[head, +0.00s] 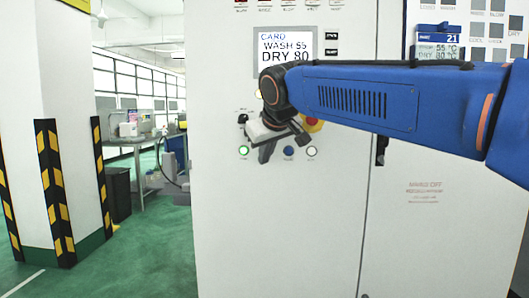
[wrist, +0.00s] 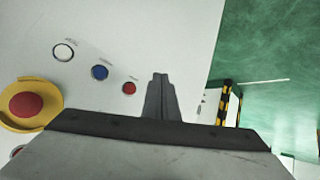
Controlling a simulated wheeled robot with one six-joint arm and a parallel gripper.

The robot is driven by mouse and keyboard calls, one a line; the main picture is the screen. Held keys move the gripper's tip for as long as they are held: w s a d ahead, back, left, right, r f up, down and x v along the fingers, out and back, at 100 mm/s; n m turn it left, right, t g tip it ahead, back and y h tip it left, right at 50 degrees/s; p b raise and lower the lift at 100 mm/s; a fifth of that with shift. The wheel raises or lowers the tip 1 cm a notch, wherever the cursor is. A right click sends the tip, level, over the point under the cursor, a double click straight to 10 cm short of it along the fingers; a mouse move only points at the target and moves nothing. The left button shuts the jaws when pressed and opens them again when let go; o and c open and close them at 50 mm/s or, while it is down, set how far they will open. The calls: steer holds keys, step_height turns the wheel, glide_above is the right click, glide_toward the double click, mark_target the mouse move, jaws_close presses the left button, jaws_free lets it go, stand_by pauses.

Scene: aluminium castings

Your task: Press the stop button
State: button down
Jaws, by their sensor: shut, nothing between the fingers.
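The control cabinet (head: 222,215) carries a row of small round buttons. A small red button (wrist: 129,88) shows in the wrist view, left of my fingertips; in the head view my gripper hides its place. Its label is too small to read. Beside it are a blue button (wrist: 100,72) (head: 288,151) and a white button (wrist: 63,51) (head: 312,151). A large red mushroom button (wrist: 25,105) sits on a yellow collar, partly behind my arm in the head view (head: 315,125). My gripper (head: 265,157) is shut and empty in front of the panel; its fingertips (wrist: 160,78) point towards the row. Contact cannot be told.
A green-ringed button (head: 243,151) is left of my gripper. A dark knob (head: 243,118) is above it.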

steer(key=shift+w+a+r, duration=0.1)
stand_by(0.3)
steer(key=w, duration=0.8)
steer(key=shift+w, duration=0.35)
steer(key=shift+w, duration=0.15)
stand_by(1.9)
steer(key=shift+w, duration=0.25)
steer(key=shift+w+d, duration=0.2)
steer(key=shift+w, duration=0.25)
stand_by(0.8)
steer(key=shift+s, duration=0.85)
steer(key=shift+s+a, duration=0.15)
steer(key=shift+s, duration=2.4)
